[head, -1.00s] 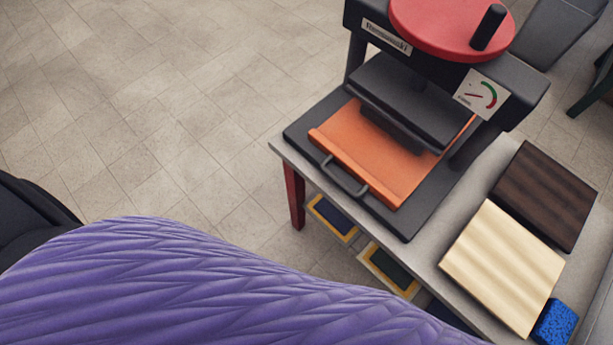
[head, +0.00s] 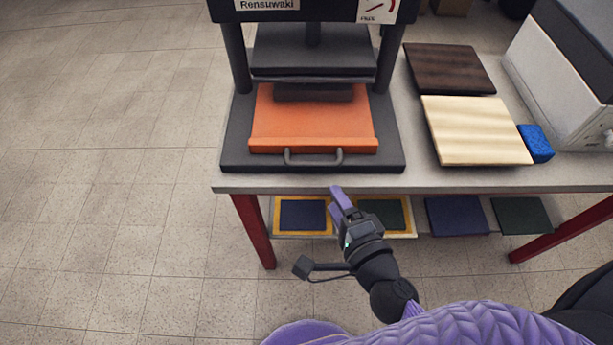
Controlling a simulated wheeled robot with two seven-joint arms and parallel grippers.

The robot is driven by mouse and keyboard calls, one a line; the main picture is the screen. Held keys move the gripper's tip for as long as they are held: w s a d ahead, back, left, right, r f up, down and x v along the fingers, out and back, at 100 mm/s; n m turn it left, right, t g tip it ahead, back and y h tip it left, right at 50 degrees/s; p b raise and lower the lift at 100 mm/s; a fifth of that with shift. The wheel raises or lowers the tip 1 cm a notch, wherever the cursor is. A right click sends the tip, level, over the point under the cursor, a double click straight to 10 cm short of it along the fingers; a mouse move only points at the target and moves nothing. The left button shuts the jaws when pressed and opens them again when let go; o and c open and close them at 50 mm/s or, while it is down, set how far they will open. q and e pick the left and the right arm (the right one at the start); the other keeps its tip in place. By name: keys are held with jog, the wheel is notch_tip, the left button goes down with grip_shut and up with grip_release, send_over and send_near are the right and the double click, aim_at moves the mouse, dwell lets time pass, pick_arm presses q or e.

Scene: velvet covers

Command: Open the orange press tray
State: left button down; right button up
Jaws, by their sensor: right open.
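The orange press tray (head: 312,128) lies in the black press (head: 233,150), under its raised dark plate (head: 312,52). A dark block sits on the rear of the tray. The tray's dark handle (head: 313,161) is at its front edge, facing me. My right gripper (head: 340,196) is open and empty, just in front of the table edge and a little right of below the handle, apart from it. My left gripper is not in view.
On the table (head: 475,180), right of the press, are a dark wood board (head: 448,68), a pale wood board (head: 474,130), a blue sponge (head: 536,143) and a white machine (head: 560,75). A shelf below holds several framed panels. The floor at left is clear.

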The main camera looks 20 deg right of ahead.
aim_at(316, 167)
jog(key=x, duration=0.8)
jog(key=shift+w+d, duration=0.1)
jog(key=shift+w, duration=0.25)
grip_shut()
dwell(0.8)
